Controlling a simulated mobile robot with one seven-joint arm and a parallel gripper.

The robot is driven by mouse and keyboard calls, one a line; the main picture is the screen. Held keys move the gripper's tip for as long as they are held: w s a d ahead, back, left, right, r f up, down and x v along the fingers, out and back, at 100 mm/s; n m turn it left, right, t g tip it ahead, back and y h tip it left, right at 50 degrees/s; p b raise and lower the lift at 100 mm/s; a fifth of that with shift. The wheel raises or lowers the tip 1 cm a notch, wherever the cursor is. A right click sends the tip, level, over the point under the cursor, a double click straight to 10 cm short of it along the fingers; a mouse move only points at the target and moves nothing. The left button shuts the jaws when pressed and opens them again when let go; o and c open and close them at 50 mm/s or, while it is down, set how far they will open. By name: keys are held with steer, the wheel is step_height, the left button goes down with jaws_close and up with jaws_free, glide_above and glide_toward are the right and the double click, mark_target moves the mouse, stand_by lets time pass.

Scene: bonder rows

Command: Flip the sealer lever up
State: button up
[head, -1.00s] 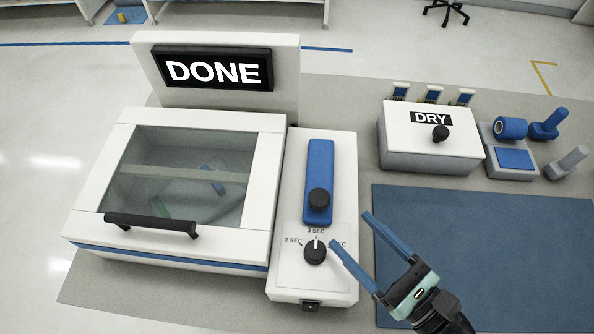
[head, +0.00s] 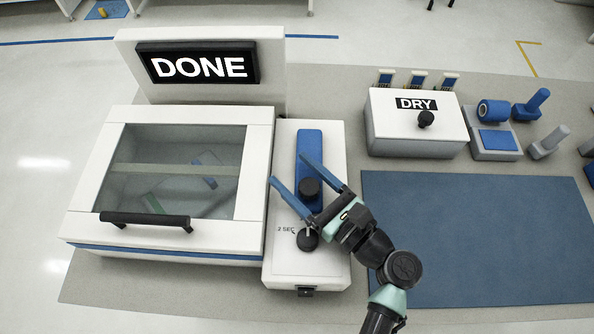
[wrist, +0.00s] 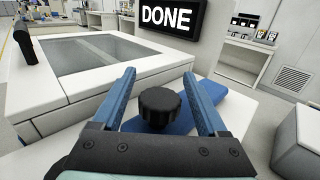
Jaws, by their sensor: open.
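The sealer lever is a blue bar (head: 310,146) with a black knob (head: 309,189) at its near end. It lies flat along the top of the white sealer unit (head: 333,262). My gripper (head: 309,168) is open, with its two blue fingers on either side of the knob in the head view. In the wrist view the knob (wrist: 160,107) stands between the open fingers, with a gap to each. I cannot tell whether either finger touches the bar. A black timer dial (head: 306,238) below the lever is partly covered by my gripper.
A lidded chamber (head: 87,205) with a black handle (head: 145,220) stands left, under a DONE display (head: 198,66). A white DRY box (head: 415,140) and blue tools are at the back right. A blue mat (head: 490,235) lies clear at right.

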jaws_close()
stand_by(0.3)
stand_by(1.1)
